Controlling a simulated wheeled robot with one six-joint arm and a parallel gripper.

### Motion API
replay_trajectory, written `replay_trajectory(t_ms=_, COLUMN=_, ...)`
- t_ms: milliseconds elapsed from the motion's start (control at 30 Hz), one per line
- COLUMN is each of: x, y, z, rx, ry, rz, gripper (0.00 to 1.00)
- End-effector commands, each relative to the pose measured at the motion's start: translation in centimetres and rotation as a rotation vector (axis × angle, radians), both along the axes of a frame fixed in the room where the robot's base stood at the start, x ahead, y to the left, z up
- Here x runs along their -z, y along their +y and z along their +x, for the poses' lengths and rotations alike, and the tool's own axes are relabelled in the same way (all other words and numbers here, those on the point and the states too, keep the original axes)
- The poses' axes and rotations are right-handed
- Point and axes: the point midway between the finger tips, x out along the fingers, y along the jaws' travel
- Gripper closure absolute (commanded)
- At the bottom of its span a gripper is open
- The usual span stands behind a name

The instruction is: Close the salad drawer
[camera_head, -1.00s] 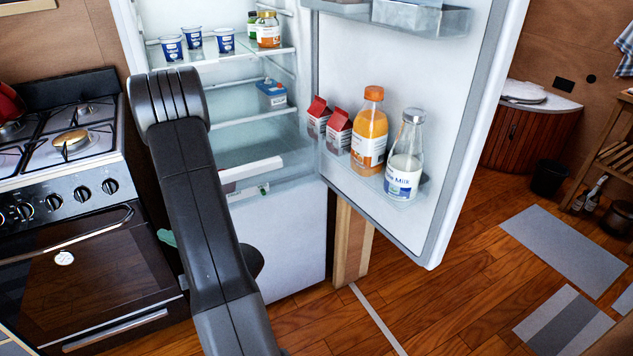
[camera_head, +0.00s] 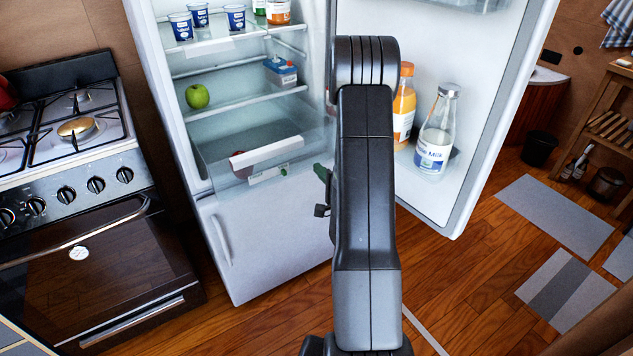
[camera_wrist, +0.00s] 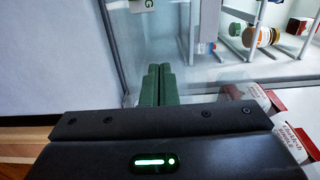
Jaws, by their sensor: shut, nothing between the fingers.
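The salad drawer is the clear bin low in the open fridge, with a white front strip (camera_head: 265,152). Its front looks pulled forward of the shelf above; how far is hard to tell. A dark reddish item shows behind the strip, partly hidden. My gripper (camera_head: 322,174) has green fingers and is right of the drawer front, between it and the open door. In the wrist view its fingers (camera_wrist: 156,84) are together and empty, close to a clear panel. I cannot tell whether they touch it. My arm hides part of the fridge's right side.
The fridge door (camera_head: 490,110) stands wide open at right, holding an orange juice bottle (camera_head: 403,108) and a milk bottle (camera_head: 436,130). Red cartons (camera_wrist: 290,130) are close to my gripper in the wrist view. A green apple (camera_head: 198,96) sits on a shelf. The stove (camera_head: 75,180) is at left.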

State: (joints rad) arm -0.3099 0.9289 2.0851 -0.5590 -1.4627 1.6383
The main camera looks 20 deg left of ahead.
Motion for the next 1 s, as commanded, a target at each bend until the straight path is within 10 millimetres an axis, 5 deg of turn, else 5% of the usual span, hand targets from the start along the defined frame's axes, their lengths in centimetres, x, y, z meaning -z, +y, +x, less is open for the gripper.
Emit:
replay_trajectory(t_ms=333, x=0.0, y=3.9, z=3.4, rx=0.000, ry=0.000, rz=0.000, gripper=1.00)
replay_trajectory(t_ms=1000, x=0.1, y=5.2, z=4.4, rx=0.000, ry=-0.002, rz=0.001, gripper=1.00)
